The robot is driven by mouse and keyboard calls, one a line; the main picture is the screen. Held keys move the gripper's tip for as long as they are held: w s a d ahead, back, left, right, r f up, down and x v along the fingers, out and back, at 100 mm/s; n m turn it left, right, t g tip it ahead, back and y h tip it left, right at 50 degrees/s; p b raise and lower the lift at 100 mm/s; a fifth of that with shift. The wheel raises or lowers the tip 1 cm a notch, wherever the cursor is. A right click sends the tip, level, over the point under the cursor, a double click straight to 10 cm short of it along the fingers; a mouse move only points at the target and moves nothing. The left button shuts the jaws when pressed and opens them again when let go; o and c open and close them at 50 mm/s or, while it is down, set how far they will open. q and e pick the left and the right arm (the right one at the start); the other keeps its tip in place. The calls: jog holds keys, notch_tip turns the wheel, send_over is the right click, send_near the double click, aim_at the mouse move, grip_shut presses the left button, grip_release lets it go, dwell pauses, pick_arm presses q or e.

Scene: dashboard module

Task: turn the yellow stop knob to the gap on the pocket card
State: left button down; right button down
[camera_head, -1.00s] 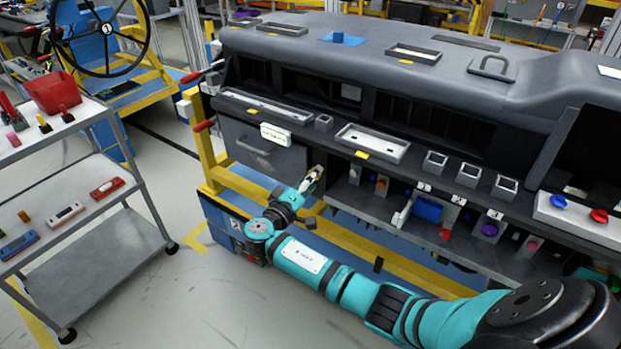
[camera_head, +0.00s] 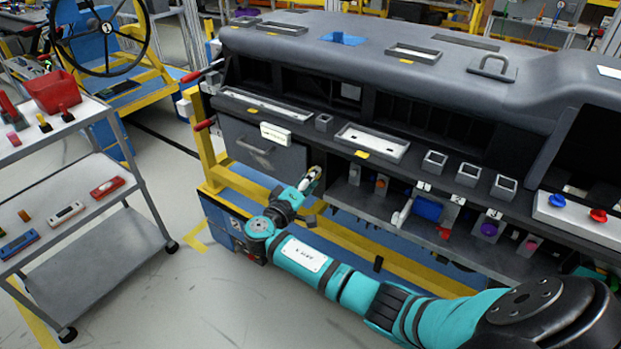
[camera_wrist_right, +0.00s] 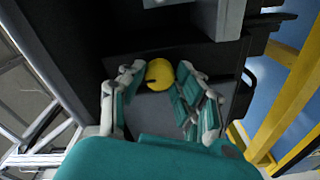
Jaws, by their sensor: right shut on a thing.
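The yellow stop knob (camera_wrist_right: 159,73) shows as a round yellow piece with a dark mark in the right wrist view. My right gripper (camera_head: 313,175) is shut on it, with fingers on both sides of the knob. In the head view the gripper is at the lower edge of the dashboard, just right of the grey drawer-like pocket (camera_head: 262,150), and it hides the knob. A pale card (camera_head: 276,134) with print too small to read is on the pocket's upper front; I take it for the pocket card. Its gap cannot be made out. My left gripper is not in view.
The dark dashboard (camera_head: 400,75) rises above the gripper. A yellow frame (camera_head: 345,242) runs below and behind my right arm. A lower shelf to the right holds a blue piece (camera_head: 428,209) and several knobs. A grey cart (camera_head: 110,262) stands left, with clear floor between.

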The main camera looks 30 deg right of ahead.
jog(key=shift+r+n+p, duration=0.1)
jog(key=shift+n+p, duration=2.5)
jog(key=shift+n, duration=1.5)
jog(key=c, duration=0.9)
grip_release()
jog(key=shift+c, duration=0.2)
jog(key=shift+a, duration=0.15)
jog(key=v, duration=1.2)
jog(key=shift+r, duration=0.3)
